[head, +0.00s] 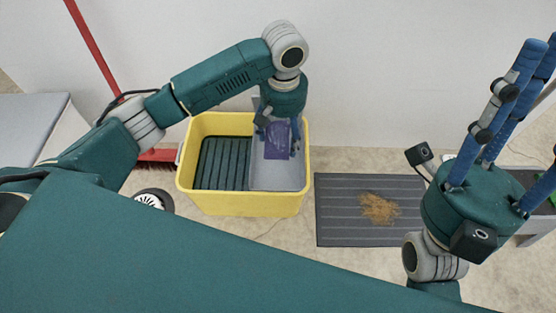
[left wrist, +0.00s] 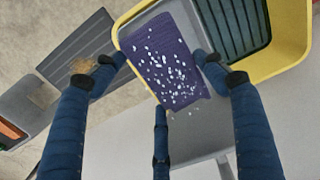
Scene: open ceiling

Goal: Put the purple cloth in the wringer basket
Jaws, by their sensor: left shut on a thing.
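The purple cloth (head: 277,146) hangs from my left gripper (head: 280,130) over the grey wringer basket (head: 268,181), the right-hand part of the yellow bucket (head: 243,205). In the left wrist view the purple cloth (left wrist: 165,55) is flat and dotted with white specks, some just off its lower edge. The fingers of my left gripper (left wrist: 160,75) are around it, with the basket behind. Whether the cloth touches the basket floor I cannot tell. My right gripper (head: 532,90) is at the right edge, its blue fingers spread and empty, partly out of frame.
The bucket's other compartment (head: 221,163) is dark with ribs. A dark grey mat (head: 338,213) with a brown crumbly pile (head: 379,208) lies right of the bucket. A red broom (head: 95,50) leans at the left by a grey-topped cabinet (head: 30,125). A white wall is behind.

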